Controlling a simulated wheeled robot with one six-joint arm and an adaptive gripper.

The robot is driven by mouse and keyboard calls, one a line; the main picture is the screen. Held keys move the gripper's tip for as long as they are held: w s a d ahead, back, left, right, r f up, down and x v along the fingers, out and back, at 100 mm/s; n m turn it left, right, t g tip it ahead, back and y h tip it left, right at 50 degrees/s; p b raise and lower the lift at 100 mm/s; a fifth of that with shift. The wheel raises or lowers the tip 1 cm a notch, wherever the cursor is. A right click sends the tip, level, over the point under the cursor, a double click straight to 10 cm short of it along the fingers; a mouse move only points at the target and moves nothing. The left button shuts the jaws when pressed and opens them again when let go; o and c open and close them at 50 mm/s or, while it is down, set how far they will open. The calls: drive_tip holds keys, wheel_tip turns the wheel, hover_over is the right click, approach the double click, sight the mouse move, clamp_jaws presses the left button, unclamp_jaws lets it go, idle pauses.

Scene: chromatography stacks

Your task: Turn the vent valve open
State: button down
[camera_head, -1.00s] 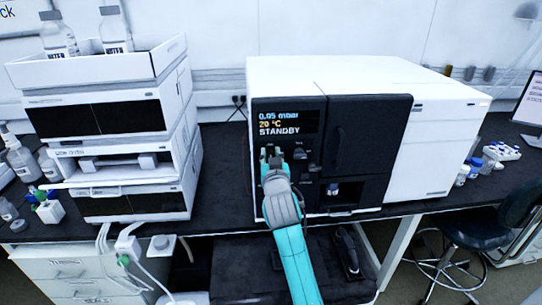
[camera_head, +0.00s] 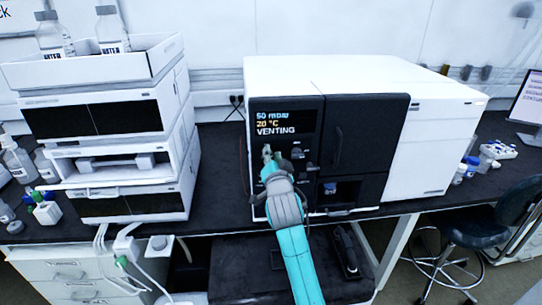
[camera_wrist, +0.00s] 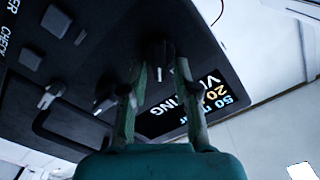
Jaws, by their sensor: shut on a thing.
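The vent valve's dark knob (camera_wrist: 158,55) sits on the black front panel of the instrument (camera_head: 365,150), seen between my fingertips in the wrist view. My gripper (camera_wrist: 160,72) is shut on this knob, one finger on each side. In the head view my gripper (camera_head: 270,154) is at the left part of the panel, below the display, and hides most of the knob. The display (camera_head: 284,122) reads 50 mbar, 20 °C, VENTING. The knob's label cannot be read.
More knobs (camera_wrist: 48,96) sit close beside the gripped one. A door handle (camera_head: 338,147) is to the right on the panel. A white instrument stack (camera_head: 120,150) with bottles on top stands at left. Black bench shows between the two. A stool (camera_head: 478,235) is at right.

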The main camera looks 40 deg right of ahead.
drive_tip(key=m, duration=0.2)
drive_tip(key=f+m, duration=0.1)
drive_tip(key=m, duration=0.2)
drive_tip(key=shift+s+d+m, duration=0.15)
drive_tip(key=shift+d+m, duration=0.05)
drive_tip(key=shift+m, duration=0.1)
drive_tip(key=shift+f+m, duration=0.15)
drive_tip(key=shift+m, duration=0.95)
drive_tip(key=shift+f+m, duration=0.1)
drive_tip(key=shift+m, duration=1)
drive_tip(key=c, duration=1.2)
unclamp_jaws()
drive_tip(key=v, duration=1.2)
